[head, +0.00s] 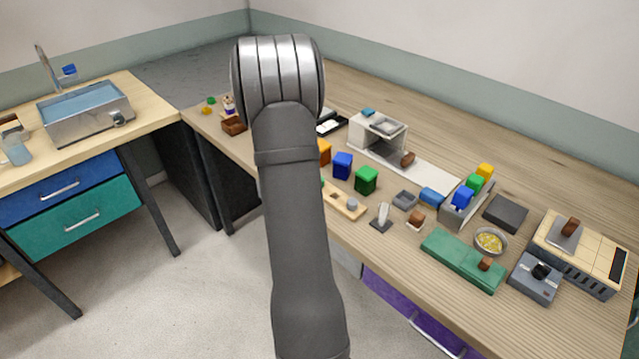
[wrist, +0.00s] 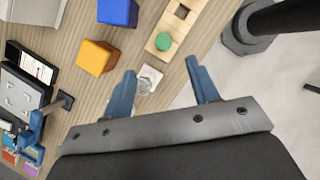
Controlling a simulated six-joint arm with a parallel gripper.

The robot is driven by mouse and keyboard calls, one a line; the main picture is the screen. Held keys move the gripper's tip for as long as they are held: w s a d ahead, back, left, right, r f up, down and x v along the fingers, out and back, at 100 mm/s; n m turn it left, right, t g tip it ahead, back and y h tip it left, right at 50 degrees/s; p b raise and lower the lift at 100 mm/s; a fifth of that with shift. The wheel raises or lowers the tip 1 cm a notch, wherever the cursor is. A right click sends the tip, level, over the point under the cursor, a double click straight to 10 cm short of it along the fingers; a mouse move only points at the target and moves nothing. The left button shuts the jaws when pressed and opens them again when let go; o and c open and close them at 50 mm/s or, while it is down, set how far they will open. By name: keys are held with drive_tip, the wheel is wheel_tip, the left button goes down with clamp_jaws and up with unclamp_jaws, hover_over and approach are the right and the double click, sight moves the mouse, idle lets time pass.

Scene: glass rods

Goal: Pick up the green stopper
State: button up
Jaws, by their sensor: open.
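The green stopper (wrist: 163,41) is a small round green piece on a wooden strip with holes (wrist: 158,53) in the wrist view. In the head view my arm covers nearly all of it. My gripper (wrist: 160,68) is open, with its two blue fingers spread apart. The stopper is beyond the fingertips, roughly in line with the gap between them, and apart from both. A clear, pale glass-like piece (wrist: 148,79) shows between the fingers near the left fingertip. The gripper is hidden behind my arm in the head view.
An orange block (wrist: 96,57) and a blue block (wrist: 118,11) stand left of the strip. A dark device (wrist: 27,87) is at far left. The table edge runs close by on the right. A green block (head: 366,180) and several other items crowd the bench to the right.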

drive_tip(key=x, duration=0.7)
drive_tip(key=shift+s+a+x, duration=0.1)
drive_tip(key=shift+a+x, duration=0.05)
drive_tip(key=shift+x, duration=0.7)
drive_tip(key=shift+s+a+x, duration=0.1)
drive_tip(key=shift+a+x, duration=0.05)
drive_tip(key=shift+x, duration=0.75)
drive_tip(key=shift+a+x, duration=0.15)
drive_tip(key=shift+x, duration=0.7)
drive_tip(key=shift+f, duration=0.2)
drive_tip(key=shift+c, duration=0.2)
drive_tip(key=c, duration=1)
